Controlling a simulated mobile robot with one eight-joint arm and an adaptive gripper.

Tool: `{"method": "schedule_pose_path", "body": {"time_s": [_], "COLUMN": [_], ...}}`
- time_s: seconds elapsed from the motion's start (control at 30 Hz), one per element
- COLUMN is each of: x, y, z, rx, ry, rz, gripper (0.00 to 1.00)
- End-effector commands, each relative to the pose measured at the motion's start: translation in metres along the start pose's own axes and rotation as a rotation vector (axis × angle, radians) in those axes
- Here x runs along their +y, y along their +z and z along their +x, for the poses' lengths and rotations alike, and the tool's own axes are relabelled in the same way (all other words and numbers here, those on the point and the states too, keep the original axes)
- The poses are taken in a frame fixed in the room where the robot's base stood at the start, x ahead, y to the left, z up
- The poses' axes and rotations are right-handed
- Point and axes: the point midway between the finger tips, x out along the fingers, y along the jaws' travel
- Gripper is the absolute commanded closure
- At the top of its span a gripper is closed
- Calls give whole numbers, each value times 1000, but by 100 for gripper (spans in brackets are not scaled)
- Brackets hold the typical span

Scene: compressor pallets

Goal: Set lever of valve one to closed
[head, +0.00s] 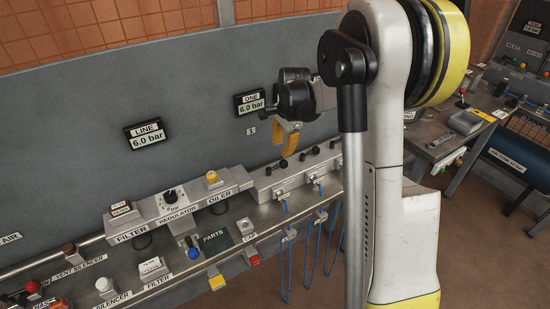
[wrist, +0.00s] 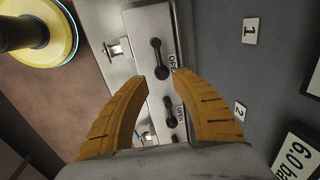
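My gripper (head: 285,138) with its yellow fingers hangs above the grey valve block (head: 262,182) in the head view. In the wrist view my gripper (wrist: 159,76) is open, its fingertips apart on either side of the lower end of a black lever. This lever (wrist: 157,57) is the one nearest plate 1 (wrist: 250,29), with a partly covered OPEN label beside it. I cannot tell whether the fingers touch it. A second black lever (wrist: 169,112), level with plate 2 (wrist: 240,111), lies between the fingers farther back, also by an OPEN label.
The display ONE (head: 250,103) reads 6.0 bar, and so does the display LINE (head: 148,134). Blue hoses (head: 308,240) hang below the valve block. The regulator unit (head: 172,212) stands left of it. The grey wall panel (head: 80,115) rises close behind.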

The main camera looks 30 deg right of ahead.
Motion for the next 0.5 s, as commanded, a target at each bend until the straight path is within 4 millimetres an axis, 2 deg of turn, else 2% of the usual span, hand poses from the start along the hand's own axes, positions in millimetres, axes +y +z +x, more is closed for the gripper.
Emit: {"method": "schedule_pose_path", "body": {"time_s": [0.03,0.3,0.5], "x": [0,0,0], "y": [0,0,0], "z": [12,66,90], "rx": [0,1,1], "ry": [0,-1,-1], "rz": [-1,-3,-4], "gripper": [69,69,69]}}
